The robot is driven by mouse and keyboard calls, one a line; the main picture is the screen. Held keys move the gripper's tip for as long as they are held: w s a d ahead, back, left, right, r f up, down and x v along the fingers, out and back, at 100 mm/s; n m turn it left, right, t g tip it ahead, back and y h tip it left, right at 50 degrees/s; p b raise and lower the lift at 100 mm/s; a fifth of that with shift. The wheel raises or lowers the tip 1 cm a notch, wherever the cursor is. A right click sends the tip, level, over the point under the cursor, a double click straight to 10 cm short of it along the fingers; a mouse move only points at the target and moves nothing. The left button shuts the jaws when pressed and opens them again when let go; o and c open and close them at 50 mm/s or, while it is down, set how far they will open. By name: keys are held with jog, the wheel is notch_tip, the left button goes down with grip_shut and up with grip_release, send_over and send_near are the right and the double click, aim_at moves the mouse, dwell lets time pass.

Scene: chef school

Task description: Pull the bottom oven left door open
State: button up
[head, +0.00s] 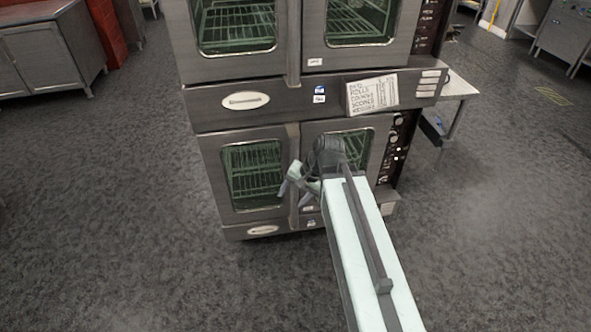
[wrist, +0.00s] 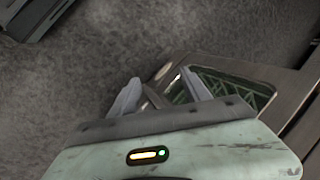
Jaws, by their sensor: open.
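The bottom oven's left door (head: 211,180) is a grey metal door with a large window showing racks. It looks closed in the head view, flush with the right door (head: 378,150). My gripper (head: 292,194) is in front of the seam between the two bottom doors, near the left door's right edge. I cannot tell whether a finger touches the door. A handle is not clearly visible; my arm hides part of the right door.
The upper oven (head: 292,50) stands above, with a paper sign (head: 372,94) on the panel between. Knobs line the right side. A grey cabinet (head: 45,60) stands at the far left, and a low table (head: 455,85) is behind at right. The floor left and front is clear.

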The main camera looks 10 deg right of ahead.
jog(key=w+f+m+t+y+b, duration=0.4)
jog(key=w+f+m+b, duration=0.2)
jog(key=w+m+b, duration=0.15)
jog(key=m+t+y+b, duration=0.2)
jog(key=m+t+b, duration=0.7)
jog(key=m+b, duration=0.6)
send_near(294, 157)
jog(key=w+f+m+p, duration=0.1)
jog(key=w, duration=0.3)
jog(key=x, duration=0.8)
jog(key=shift+s+a+f, duration=0.25)
jog(key=shift+a, duration=0.1)
grip_shut()
